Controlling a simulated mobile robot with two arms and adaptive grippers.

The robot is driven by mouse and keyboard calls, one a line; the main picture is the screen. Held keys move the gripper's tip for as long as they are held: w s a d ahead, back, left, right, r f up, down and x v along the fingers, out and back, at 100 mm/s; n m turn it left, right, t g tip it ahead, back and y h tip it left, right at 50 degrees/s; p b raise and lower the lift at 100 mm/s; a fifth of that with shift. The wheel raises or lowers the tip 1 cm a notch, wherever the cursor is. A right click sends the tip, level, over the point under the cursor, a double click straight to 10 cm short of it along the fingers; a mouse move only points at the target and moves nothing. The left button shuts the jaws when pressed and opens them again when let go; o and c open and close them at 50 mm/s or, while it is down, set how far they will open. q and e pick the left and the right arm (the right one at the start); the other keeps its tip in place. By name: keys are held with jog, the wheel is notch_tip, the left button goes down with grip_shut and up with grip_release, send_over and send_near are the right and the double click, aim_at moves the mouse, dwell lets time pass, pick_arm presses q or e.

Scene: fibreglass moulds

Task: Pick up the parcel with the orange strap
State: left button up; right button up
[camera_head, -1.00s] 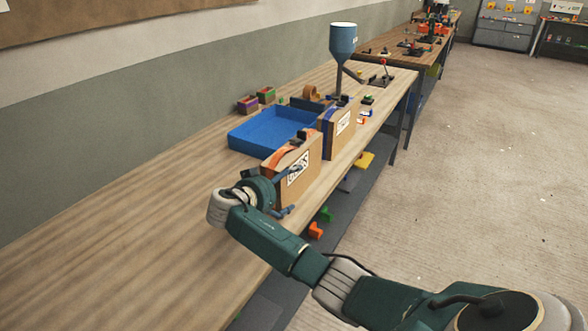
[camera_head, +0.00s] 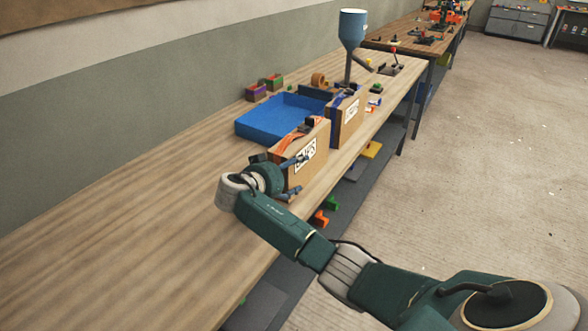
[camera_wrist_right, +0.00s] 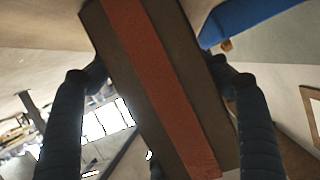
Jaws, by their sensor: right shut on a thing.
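The parcel with the orange strap (camera_head: 314,141) is a brown upright box with a white printed label, near the bench's front edge. My right gripper (camera_head: 297,177) is shut on it from the near end, one finger on each broad side. In the right wrist view the parcel (camera_wrist_right: 185,40) fills the middle, its orange strap running lengthwise between the two dark fingers. I cannot tell whether its base touches the bench. A second parcel, with a blue strap (camera_head: 347,118), stands just behind it. My left gripper is not in view.
A blue tray (camera_head: 262,134) lies left of the parcels. A blue hopper (camera_head: 352,30) on a post stands beyond them. Small coloured bins (camera_head: 257,92) sit by the wall. The near left of the bench (camera_head: 130,230) is clear.

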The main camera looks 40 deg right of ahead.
notch_tip(320, 180, up, 20)
jog(key=b, duration=0.3)
jog(key=shift+f, duration=0.15)
